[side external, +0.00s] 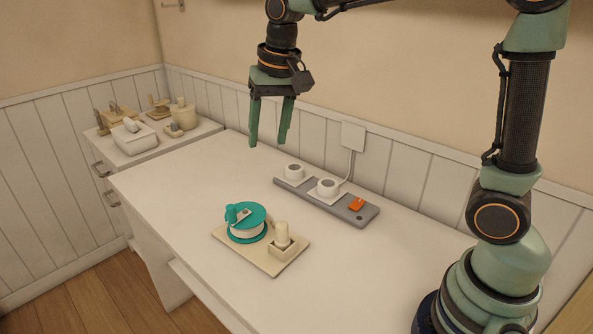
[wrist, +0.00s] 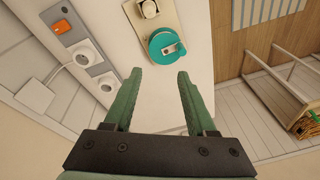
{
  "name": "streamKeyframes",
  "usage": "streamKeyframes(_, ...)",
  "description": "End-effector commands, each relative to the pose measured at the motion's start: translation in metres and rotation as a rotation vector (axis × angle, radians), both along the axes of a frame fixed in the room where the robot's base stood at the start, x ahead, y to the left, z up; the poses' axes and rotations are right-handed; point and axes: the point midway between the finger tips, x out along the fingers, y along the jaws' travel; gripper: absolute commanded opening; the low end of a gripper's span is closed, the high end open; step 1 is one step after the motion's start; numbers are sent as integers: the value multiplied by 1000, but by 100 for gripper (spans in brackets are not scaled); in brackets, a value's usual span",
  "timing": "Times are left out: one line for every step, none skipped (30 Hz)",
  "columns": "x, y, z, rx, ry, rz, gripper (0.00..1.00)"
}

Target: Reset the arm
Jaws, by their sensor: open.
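My gripper (side external: 268,140) hangs in the air above the far part of the white table (side external: 330,275), fingers pointing down. Its two green fingers are apart and nothing is between them. In the wrist view, my gripper (wrist: 157,78) is also open and empty. My arm reaches across from its base at the right of the side view.
A beige board (side external: 270,270) carries a teal-and-white spool (side external: 247,226) and a small cream block with a cylinder (side external: 282,240). A grey power strip (side external: 352,208) with an orange switch lies near the wall. A white cabinet (side external: 160,142) with several objects stands at the left.

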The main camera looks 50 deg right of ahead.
Motion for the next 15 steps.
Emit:
streamKeyframes(-13, -6, 7, -5, -31, 30, 56)
streamKeyframes(-20, -9, 8, -11, -45, 50, 56)
streamKeyframes(-29, -14, 11, -18, -66, 76, 56)
streamKeyframes(-37, -17, 11, -24, -80, 96, 56)
streamKeyframes(-43, -20, 12, -30, -94, 116, 56)
streamKeyframes(-53, -23, 13, -39, -115, 142, 56)
streamKeyframes(-60, -26, 12, -47, -128, 163, 56)
streamKeyframes(-67, -28, 12, -55, -144, 182, 56)
streamKeyframes(-76, -32, 11, -65, -162, 207, 56)
streamKeyframes(-83, -34, 9, -75, -177, 226, 56)
streamKeyframes(-89, -36, 8, -83, -192, 245, 56)
streamKeyframes(-97, -39, 5, -95, -208, 269, 56)
streamKeyframes(-102, -41, 3, -104, -221, 286, 56)
streamKeyframes(-108, -42, 1, -113, -231, 301, 56)
streamKeyframes(-114, -44, -2, -124, -245, 321, 56)
